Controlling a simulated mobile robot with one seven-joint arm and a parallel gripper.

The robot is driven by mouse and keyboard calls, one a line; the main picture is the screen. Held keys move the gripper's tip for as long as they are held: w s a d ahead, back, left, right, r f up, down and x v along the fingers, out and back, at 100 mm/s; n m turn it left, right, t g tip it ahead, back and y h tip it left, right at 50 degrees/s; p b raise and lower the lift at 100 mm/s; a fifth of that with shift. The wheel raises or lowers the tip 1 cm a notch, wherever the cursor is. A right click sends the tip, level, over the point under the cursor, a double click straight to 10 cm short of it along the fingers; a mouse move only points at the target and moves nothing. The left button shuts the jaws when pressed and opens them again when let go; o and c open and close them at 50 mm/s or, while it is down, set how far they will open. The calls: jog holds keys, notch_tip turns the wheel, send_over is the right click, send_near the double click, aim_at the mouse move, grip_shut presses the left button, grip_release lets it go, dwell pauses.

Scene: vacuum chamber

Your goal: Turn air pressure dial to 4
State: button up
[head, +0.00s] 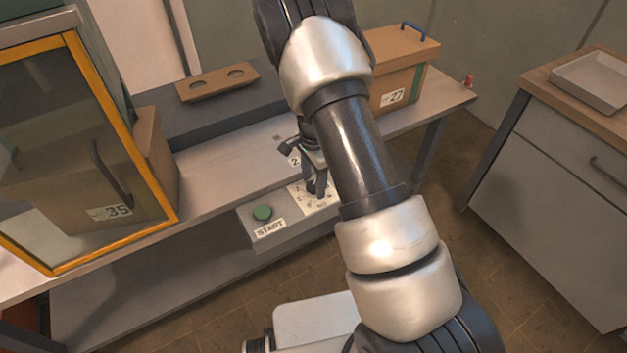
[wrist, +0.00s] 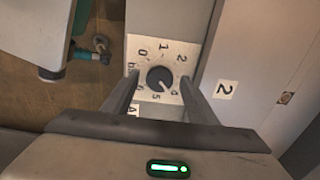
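The air pressure dial is a dark round knob (wrist: 160,78) on a white number plate in the wrist view. The numbers 0, 1 and 2 show along its far side, and 4, 5 and 6 on the near side. A light mark on the knob seems to point to the lower right, near the 4, but it is small. My gripper (wrist: 159,80) is open, with one finger on each side of the knob and gaps visible. The right finger hides the place of the 3. In the head view my gripper (head: 314,178) is down at the panel and partly hides the dial plate (head: 325,199).
A green START button (head: 262,212) is left of the dial on the same panel. A glass door with an orange frame (head: 150,180) stands at the left, with box 35 (head: 163,155) by it. Box 27 (head: 395,93) is at the back right. A label 2 (wrist: 227,90) is beside the dial.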

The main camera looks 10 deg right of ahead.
jog(key=shift+r, duration=0.1)
notch_tip(320, 180, up, 17)
jog(key=p, duration=0.2)
jog(key=shift+p, duration=0.4)
jog(key=shift+r, duration=0.15)
notch_tip(320, 180, up, 11)
jog(key=n+t+y, duration=0.1)
jog(key=n, duration=0.3)
send_over(313, 185)
jog(key=s, duration=0.6)
jog(key=s+r+n+t, duration=0.2)
jog(key=s+r+n, duration=0.2)
jog(key=s, duration=0.3)
jog(key=s+r+n+t+h, duration=0.1)
jog(key=s+r+n, duration=0.2)
jog(key=s, duration=0.3)
jog(key=s+r+n+t, duration=0.2)
jog(key=s+r+n, duration=0.2)
jog(key=s, duration=0.3)
notch_tip(313, 185, up, 12)
jog(key=p, duration=1.2)
jog(key=shift+d+m+p, duration=0.25)
jog(key=shift+m+p, duration=0.05)
jog(key=shift+p, duration=0.05)
jog(key=shift+f, duration=0.1)
